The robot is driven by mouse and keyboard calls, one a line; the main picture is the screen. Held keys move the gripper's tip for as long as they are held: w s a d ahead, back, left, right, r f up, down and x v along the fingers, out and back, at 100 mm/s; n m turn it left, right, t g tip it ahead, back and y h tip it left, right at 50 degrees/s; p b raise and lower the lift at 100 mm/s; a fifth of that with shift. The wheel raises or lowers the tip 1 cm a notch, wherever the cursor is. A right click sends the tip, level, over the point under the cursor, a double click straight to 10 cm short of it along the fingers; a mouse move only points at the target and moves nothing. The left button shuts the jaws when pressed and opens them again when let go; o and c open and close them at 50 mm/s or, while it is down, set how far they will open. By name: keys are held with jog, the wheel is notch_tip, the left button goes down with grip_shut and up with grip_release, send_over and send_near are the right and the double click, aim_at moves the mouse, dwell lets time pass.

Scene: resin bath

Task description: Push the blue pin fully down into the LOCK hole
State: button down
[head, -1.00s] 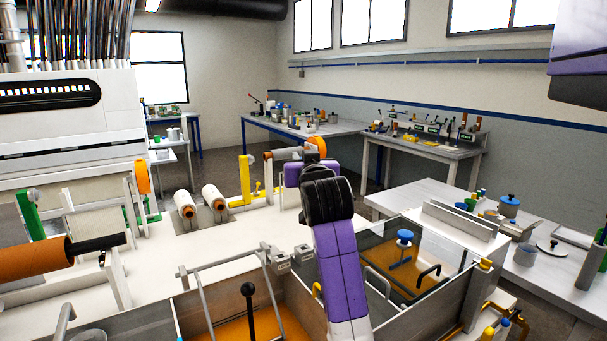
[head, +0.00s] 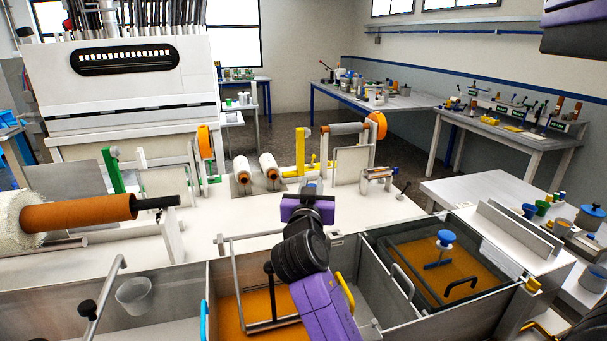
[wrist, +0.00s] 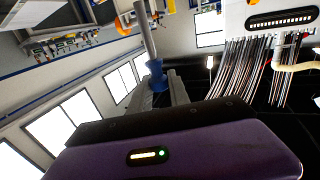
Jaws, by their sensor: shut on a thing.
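In the wrist view my gripper (wrist: 162,92) is shut on a blue-collared pin (wrist: 157,74). The pin's grey shaft points away from the fingers, toward the top of that picture. A small pale block (head: 336,239) sits on the deck at the tank rim, right of my arm. No LOCK lettering is readable, and I cannot tell which hole is the LOCK hole.
Open tanks with amber resin (head: 465,275) lie in front, with wire handles and a blue-topped T-handle (head: 445,239). Rollers, an orange wheel (head: 376,125) and a yellow post (head: 300,150) stand behind my gripper. An orange roll (head: 80,212) is at the left.

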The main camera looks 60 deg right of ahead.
jog(key=shift+r, duration=0.45)
jog(key=shift+a, duration=0.2)
jog(key=shift+f+b, duration=0.15)
jog(key=shift+b, duration=0.2)
notch_tip(320, 180, down, 6)
jog(key=b, duration=0.5)
jog(key=shift+d+r, duration=0.1)
jog(key=shift+r, duration=0.1)
jog(key=shift+b, duration=0.5)
dwell(1.3)
jog(key=shift+f+b, duration=2.45)
jog(key=shift+f, duration=0.2)
jog(key=shift+r, duration=0.1)
jog(key=shift+r+p, duration=1.45)
jog(key=shift+r, duration=0.55)
